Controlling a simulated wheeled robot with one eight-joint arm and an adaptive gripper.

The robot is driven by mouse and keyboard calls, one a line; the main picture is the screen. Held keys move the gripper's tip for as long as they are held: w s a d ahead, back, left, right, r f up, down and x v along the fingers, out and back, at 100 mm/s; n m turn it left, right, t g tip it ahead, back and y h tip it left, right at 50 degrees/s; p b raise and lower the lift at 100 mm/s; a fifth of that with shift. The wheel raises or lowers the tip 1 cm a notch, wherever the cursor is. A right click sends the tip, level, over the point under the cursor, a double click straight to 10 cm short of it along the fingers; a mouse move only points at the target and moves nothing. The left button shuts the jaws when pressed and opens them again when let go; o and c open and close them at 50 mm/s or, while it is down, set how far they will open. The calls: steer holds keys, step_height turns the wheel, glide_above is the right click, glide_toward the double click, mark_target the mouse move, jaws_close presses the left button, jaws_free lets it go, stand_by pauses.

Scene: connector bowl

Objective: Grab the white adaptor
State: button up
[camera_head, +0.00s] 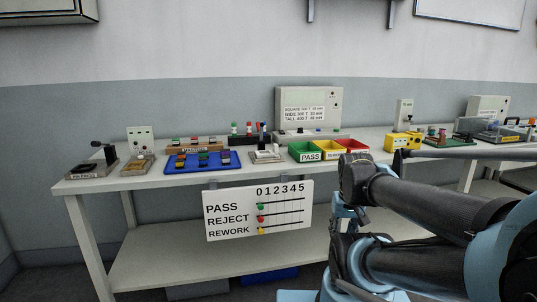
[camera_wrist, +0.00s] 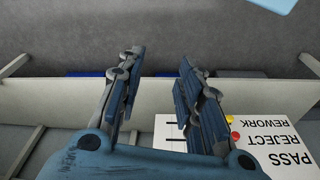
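A small white piece, possibly the white adaptor (camera_head: 267,148), sits on a light fixture on the bench, between the blue tray and the green PASS bin. It is too small to tell its exact shape. It does not show in the wrist view. My gripper (camera_wrist: 160,62) is open, with its two fingers apart and nothing between them. In the wrist view it points toward the bench's lower shelf, beside the upside-down sign. In the head view my arm reaches in from the right, in front of the bench, and I cannot make out the fingertips.
The bench (camera_head: 230,176) carries a blue tray (camera_head: 182,168) of parts, green (camera_head: 306,150), yellow and red (camera_head: 354,145) bins, and a yellow device (camera_head: 402,142). A PASS/REJECT/REWORK sign (camera_head: 285,222) hangs at the front edge. A grey tester box (camera_head: 308,97) stands behind.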

steer(key=shift+w, duration=0.4)
steer(key=shift+o, duration=0.6)
steer(key=shift+r, duration=0.1)
steer(key=w+a+r+n+t, duration=0.1)
steer(key=w+a+r, duration=0.2)
steer(key=w+r, duration=0.6)
steer(key=w+a+r+n, duration=0.1)
steer(key=w+a+r, duration=0.2)
steer(key=w+r, duration=0.6)
steer(key=w+a+r+n+t+y, duration=0.1)
steer(key=w+a+r, duration=1.2)
steer(key=w+r, duration=0.3)
glide_above(276, 145)
steer(key=d, duration=0.1)
step_height(276, 145, down, 12)
steer(key=shift+w+a+f, duration=0.1)
steer(key=shift+a+f, duration=0.05)
steer(key=shift+f, duration=0.8)
steer(key=shift+w+a+f, duration=0.1)
steer(key=shift+a+f, duration=0.1)
steer(key=shift+f, duration=0.75)
steer(key=shift+w+a+f, duration=0.1)
steer(key=shift+a+f, duration=0.05)
steer(key=shift+f, duration=0.8)
